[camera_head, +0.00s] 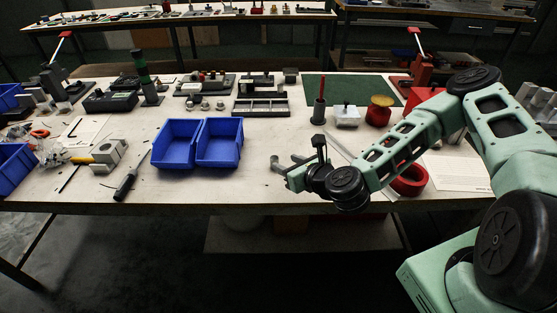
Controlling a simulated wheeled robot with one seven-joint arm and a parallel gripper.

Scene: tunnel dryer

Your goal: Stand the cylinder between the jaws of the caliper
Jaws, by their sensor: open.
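My gripper (287,164) is at the end of my mint-green arm, low over the front middle of the table, to the right of the blue bins. Its fingers look apart, and I see nothing held between them. A thin dark T-shaped item (75,128) on a pale sheet at the left may be the caliper, but it is too small to be sure. Several small metal round pieces (205,104) stand behind the blue bins. I cannot tell which piece is the cylinder. My wrist and forearm hide part of the table's front right.
Two blue bins (219,143) stand left of my gripper. A screwdriver (126,184), a grey block (110,151), a red tape roll (409,180), a red spool (379,110) and a dark post (319,104) surround the work area. The table front (225,190) is clear.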

